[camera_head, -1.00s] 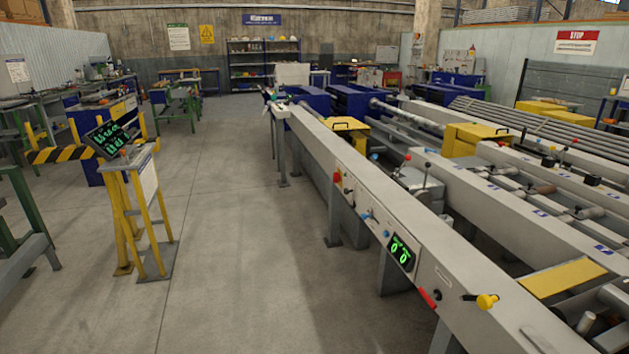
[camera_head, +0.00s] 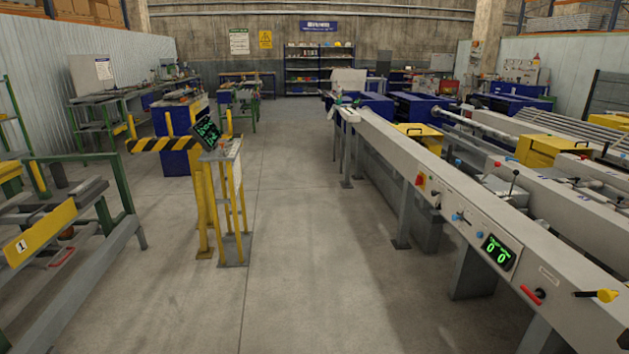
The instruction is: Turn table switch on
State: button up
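The runout table (camera_head: 455,187) is a long grey machine running from the right foreground to the back middle. My gripper is not in view.
A yellow-framed stand with a green-lit screen (camera_head: 206,133) stands left of the middle. A black-and-yellow striped barrier (camera_head: 163,144) is beside it. A green-framed bench with a yellow plate (camera_head: 39,233) is at the left. The floor aisle (camera_head: 310,230) between is clear.

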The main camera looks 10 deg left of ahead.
aim_at(419, 180)
jog(key=u, duration=1.2)
jog(key=k, duration=0.95)
jog(key=z, duration=1)
jog(key=i, duration=1)
jog(key=u, duration=0.45)
jog(key=i, duration=0.7)
jog(key=u, duration=0.95)
jog(key=i, duration=1.8)
jog(key=z, duration=0.3)
jog(key=i, duration=1.2)
jog(key=z, duration=1.4)
jog(key=i, duration=0.6)
jog(key=z, duration=0.45)
